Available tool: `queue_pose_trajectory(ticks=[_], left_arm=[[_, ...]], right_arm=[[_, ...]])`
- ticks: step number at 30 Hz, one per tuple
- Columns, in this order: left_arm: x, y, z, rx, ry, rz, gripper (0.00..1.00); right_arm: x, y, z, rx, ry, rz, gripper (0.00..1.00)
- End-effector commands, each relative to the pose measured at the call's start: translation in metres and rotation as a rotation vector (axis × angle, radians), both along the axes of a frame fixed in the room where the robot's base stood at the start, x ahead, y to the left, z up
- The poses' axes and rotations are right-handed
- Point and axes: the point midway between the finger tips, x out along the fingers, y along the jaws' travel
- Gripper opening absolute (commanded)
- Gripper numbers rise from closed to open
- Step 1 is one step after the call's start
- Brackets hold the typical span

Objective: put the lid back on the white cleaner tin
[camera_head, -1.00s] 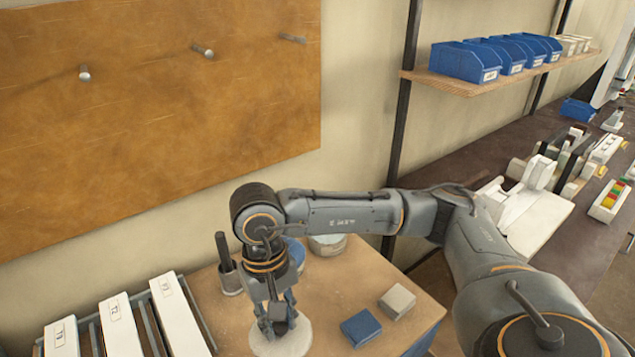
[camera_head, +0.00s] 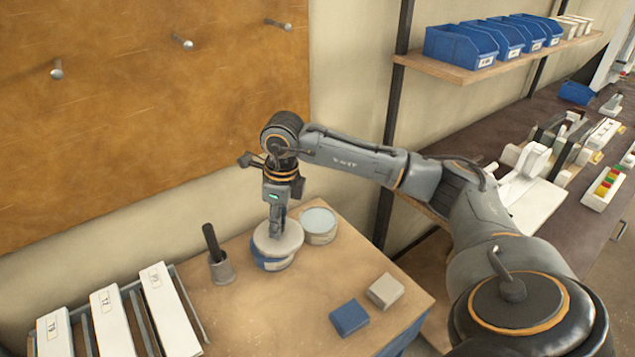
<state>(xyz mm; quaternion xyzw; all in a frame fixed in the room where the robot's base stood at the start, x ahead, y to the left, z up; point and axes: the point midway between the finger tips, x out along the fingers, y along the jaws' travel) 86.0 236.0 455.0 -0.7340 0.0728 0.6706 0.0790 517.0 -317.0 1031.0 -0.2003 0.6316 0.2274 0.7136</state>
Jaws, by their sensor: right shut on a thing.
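My right gripper (camera_head: 277,222) points down and is shut on a round off-white lid (camera_head: 287,243). The lid is over a round tin with a blue band (camera_head: 272,265), whose top it mostly hides. I cannot tell whether the lid touches that tin's rim or is just above it. A second round tin (camera_head: 319,225), whitish with a pale blue top, stands close behind to the right. I cannot tell from the labels which tin is the white cleaner tin. My left gripper is not in view.
A grey cup with a dark-handled tool (camera_head: 220,268) stands left of the tins. A blue block (camera_head: 349,318) and a grey-beige block (camera_head: 385,290) lie at the front right. White labelled boxes (camera_head: 112,320) sit in a rack at left. The front middle of the tabletop is clear.

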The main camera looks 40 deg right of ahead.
Motion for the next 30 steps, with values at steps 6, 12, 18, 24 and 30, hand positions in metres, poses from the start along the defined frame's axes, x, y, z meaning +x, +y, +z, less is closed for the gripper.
queue_pose_trajectory(ticks=[6, 12, 18, 24, 30], left_arm=[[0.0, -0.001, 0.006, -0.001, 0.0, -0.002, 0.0], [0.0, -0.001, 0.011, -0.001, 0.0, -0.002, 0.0], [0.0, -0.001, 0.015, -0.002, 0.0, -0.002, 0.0], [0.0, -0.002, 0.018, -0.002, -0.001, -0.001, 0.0], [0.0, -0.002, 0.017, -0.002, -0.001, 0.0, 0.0]], right_arm=[[0.016, -0.038, 0.002, 0.0, 0.002, -0.515, 0.0], [0.027, -0.075, 0.003, -0.001, 0.002, -0.998, 0.0], [0.033, -0.112, 0.003, 0.0, 0.002, -1.47, 0.0], [0.034, -0.137, 0.003, 0.0, 0.002, -1.789, 0.0], [0.034, -0.146, 0.001, 0.001, 0.002, -1.903, 0.0]])
